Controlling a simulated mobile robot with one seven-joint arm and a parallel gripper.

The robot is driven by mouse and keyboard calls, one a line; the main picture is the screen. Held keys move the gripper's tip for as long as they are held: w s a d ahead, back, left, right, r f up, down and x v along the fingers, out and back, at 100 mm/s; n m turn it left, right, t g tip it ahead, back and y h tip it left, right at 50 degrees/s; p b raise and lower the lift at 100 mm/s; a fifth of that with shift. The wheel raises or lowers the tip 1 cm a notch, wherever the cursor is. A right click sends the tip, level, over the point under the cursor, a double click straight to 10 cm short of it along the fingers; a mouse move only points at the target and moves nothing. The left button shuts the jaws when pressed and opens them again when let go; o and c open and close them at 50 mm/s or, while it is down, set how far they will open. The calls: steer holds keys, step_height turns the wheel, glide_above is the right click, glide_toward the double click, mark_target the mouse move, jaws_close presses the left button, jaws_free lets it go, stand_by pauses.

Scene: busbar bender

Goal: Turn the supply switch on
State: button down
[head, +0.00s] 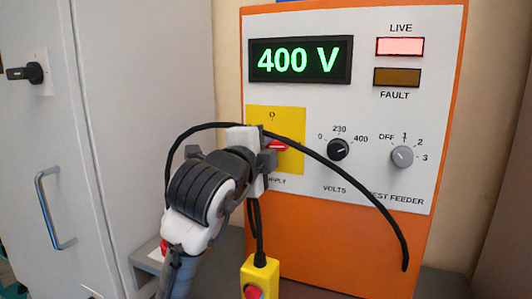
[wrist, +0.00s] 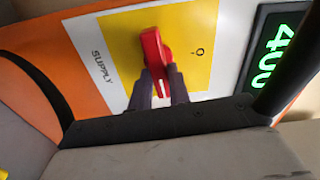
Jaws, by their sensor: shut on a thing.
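The supply switch has a red handle (wrist: 152,55) on a yellow plate (wrist: 200,30). The plate also shows in the head view (head: 291,158), where my arm hides much of the switch. In the wrist view the handle lies crosswise to the line from the SUPPLY label to the O mark, not pointing at O. My gripper (wrist: 160,82) is shut on the handle, one finger on each side. In the head view my gripper (head: 268,148) is at the panel. The display (head: 300,60) reads 400 V in green, and the LIVE lamp (head: 400,46) looks lit.
The FAULT lamp (head: 397,77) looks dark. The volts knob (head: 338,149) and the grey test feeder knob (head: 402,156) are right of the switch. A black cable (head: 345,178) arches past my gripper. A yellow box with a red button (head: 259,278) hangs below. A grey cabinet (head: 140,100) stands left.

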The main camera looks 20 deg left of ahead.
steer(key=shift+f+m, duration=0.1)
steer(key=shift+m, duration=0.5)
steer(key=c, duration=1.3)
jaws_free()
steer(key=shift+s, duration=0.1)
steer(key=s+b, duration=0.1)
steer(key=s, duration=1.2)
steer(key=shift+s+a+b, duration=0.2)
steer(key=shift+s+b, duration=0.15)
steer(key=shift+b, duration=0.05)
